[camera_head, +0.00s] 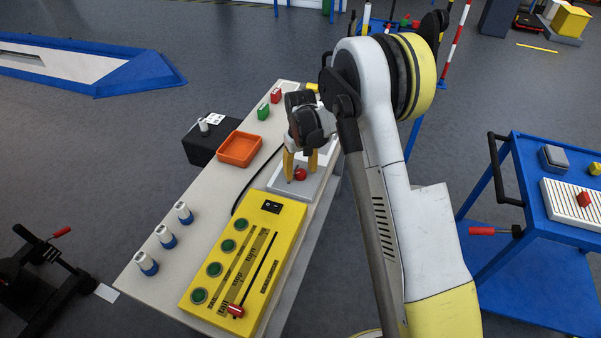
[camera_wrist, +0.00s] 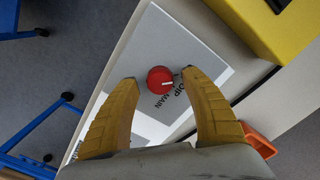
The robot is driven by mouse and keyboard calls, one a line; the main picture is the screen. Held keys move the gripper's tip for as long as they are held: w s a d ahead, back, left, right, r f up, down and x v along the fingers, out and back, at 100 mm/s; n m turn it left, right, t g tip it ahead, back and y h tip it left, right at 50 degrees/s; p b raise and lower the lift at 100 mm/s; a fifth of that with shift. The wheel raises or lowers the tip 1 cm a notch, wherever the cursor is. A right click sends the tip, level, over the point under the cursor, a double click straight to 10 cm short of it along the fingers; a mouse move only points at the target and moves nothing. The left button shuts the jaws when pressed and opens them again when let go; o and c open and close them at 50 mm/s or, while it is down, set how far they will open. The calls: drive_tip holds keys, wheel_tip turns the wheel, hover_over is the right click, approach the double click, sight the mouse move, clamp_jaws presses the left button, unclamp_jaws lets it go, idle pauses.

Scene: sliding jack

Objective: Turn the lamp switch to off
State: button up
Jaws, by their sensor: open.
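A round red knob (camera_wrist: 161,80) with a white pointer line sits on a light plate (camera_wrist: 150,40). I take it to be the lamp switch. In the wrist view the pointer line faces right, toward the right finger. The labels "DIP" and "MAIN" show beside the knob; other lettering near the right fingertip is partly hidden. The knob also shows in the head view (camera_head: 300,174), on the bench's far part. My gripper (camera_wrist: 160,77) is open, with a yellow finger on either side of the knob and gaps between. Whether a fingertip touches the plate, I cannot tell.
A yellow control box (camera_head: 243,262) with green buttons, a black rocker and a red slider handle stands nearer on the bench. An orange tray (camera_head: 239,149) lies at the left. Several blue-and-white pegs (camera_head: 165,237) line the left edge. A blue cart (camera_head: 540,215) stands right.

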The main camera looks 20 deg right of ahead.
sight(301, 172)
wheel_tip(301, 172, up, 11)
drive_tip(key=shift+r, duration=0.15)
idle(0.4)
drive_tip(key=s+r+m+t, duration=0.1)
drive_tip(key=s+r+t, duration=0.2)
drive_tip(key=s+r, duration=1.05)
drive_tip(key=s+m+t, duration=0.1)
drive_tip(key=s+t, duration=0.3)
drive_tip(key=s, duration=1.2)
drive_tip(key=shift+s, duration=0.15)
